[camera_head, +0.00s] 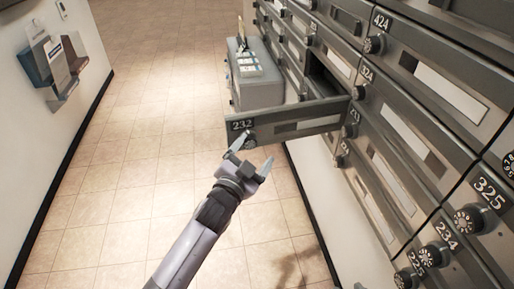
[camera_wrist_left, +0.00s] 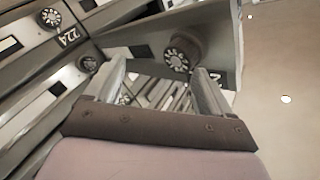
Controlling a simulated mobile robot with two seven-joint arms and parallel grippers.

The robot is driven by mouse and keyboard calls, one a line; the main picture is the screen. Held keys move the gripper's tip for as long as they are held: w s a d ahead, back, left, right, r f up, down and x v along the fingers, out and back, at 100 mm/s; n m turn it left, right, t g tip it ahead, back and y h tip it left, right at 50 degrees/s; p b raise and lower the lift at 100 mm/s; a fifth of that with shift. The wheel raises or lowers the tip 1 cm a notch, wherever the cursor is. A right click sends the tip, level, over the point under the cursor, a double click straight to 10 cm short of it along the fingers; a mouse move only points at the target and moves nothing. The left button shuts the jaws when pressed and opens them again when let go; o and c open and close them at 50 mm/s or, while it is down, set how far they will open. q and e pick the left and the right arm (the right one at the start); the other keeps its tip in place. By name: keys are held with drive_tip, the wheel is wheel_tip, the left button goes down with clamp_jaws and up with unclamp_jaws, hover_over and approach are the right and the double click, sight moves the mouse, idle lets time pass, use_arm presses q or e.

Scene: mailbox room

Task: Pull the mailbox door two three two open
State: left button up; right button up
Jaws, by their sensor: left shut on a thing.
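The mailbox door 232 (camera_head: 290,125) stands swung well out from the wall of boxes, with its number plate at its outer left end. Its dark round dial knob (camera_head: 250,141) is near that end and also shows in the left wrist view (camera_wrist_left: 183,50). An open dark compartment (camera_head: 322,76) shows behind the door. My left gripper (camera_head: 252,157) is at the knob, shut on it with one finger on each side; the fingers also show in the left wrist view (camera_wrist_left: 163,88). The exact contact is partly hidden. My right gripper is in neither view.
Closed mailbox doors (camera_head: 410,140) with dials fill the right side. A grey box (camera_head: 258,92) with papers on top stands behind the open door. A wall holder (camera_head: 55,65) with leaflets hangs at left. The tiled floor (camera_head: 130,170) between is clear.

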use_arm(q)
drive_tip(key=shift+d+r+p+v, duration=0.15)
drive_tip(key=shift+p+v, duration=0.15)
drive_tip(key=shift+v, duration=1.15)
drive_tip(key=shift+d+r+p+v, duration=0.15)
drive_tip(key=shift+p+v, duration=0.15)
drive_tip(key=shift+v, duration=1.2)
drive_tip(key=shift+s+a, duration=0.1)
drive_tip(key=shift+s, duration=0.1)
